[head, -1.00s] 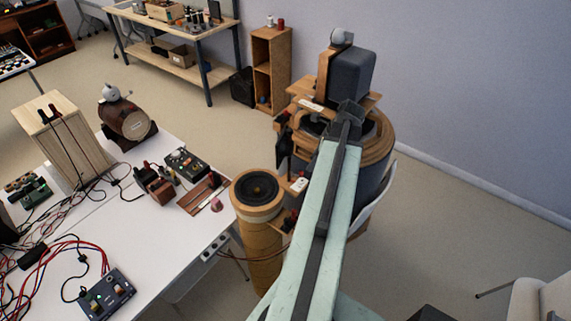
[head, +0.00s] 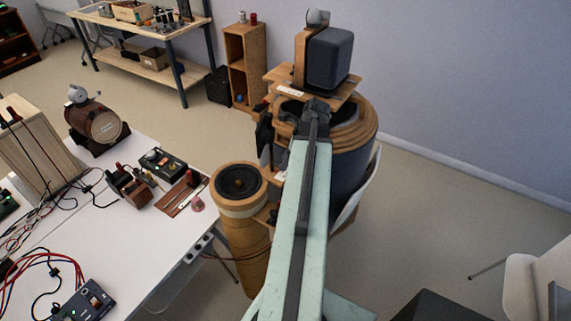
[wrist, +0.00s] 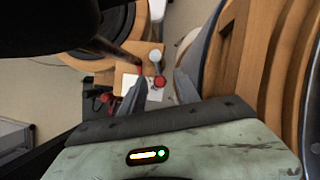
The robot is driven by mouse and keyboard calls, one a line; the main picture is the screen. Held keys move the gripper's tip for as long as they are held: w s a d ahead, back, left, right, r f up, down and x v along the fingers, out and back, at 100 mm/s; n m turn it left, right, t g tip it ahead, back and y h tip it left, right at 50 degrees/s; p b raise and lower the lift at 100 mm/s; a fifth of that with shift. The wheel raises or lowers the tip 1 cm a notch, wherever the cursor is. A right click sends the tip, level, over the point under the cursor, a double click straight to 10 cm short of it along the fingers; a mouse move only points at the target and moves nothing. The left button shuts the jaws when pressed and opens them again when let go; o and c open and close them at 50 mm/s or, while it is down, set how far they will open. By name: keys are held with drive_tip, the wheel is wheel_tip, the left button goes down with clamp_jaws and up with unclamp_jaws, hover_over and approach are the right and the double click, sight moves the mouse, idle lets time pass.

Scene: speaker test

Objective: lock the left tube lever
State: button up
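The left tube (head: 245,250) is a tan cylinder with a round black speaker (head: 238,182) on top, standing beside the white table. In the wrist view, a wooden shelf (wrist: 128,72) beside a speaker rim carries a white plate (wrist: 150,93). A short lever with a red knob (wrist: 159,82) and a pale round knob (wrist: 155,57) show at this plate. My gripper (wrist: 161,77) is open, its two grey fingers on either side of the red knob in the picture. I see no contact; the depth between fingers and knob is unclear. In the head view my arm hides much of this area.
A large wood-ringed drum (head: 362,130) stands close on the right, with a grey speaker box (head: 328,62) above it. The white table (head: 125,235) with devices and cables is at left. A white chair (head: 358,195) stands behind my arm.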

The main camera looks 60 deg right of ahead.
sight(280, 150)
clamp_jaws()
drive_tip(key=shift+w+d, duration=0.1)
drive_tip(key=shift+w, duration=0.1)
drive_tip(key=shift+s, duration=0.2)
drive_tip(key=w+d+n+g+y, duration=0.1)
drive_tip(key=n, duration=0.2)
drive_tip(key=w+d+n+g+y, duration=0.1)
drive_tip(key=n, duration=0.3)
drive_tip(key=w+d+n, duration=0.1)
drive_tip(key=n, duration=0.2)
drive_tip(key=shift+n+g+y, duration=0.3)
drive_tip(key=shift+g+y, duration=0.1)
drive_tip(key=shift+w+n+g, duration=0.35)
drive_tip(key=shift+n, duration=0.5)
drive_tip(key=shift+w+n+g, duration=0.3)
drive_tip(key=shift+n+g, duration=0.05)
drive_tip(key=shift+n, duration=0.5)
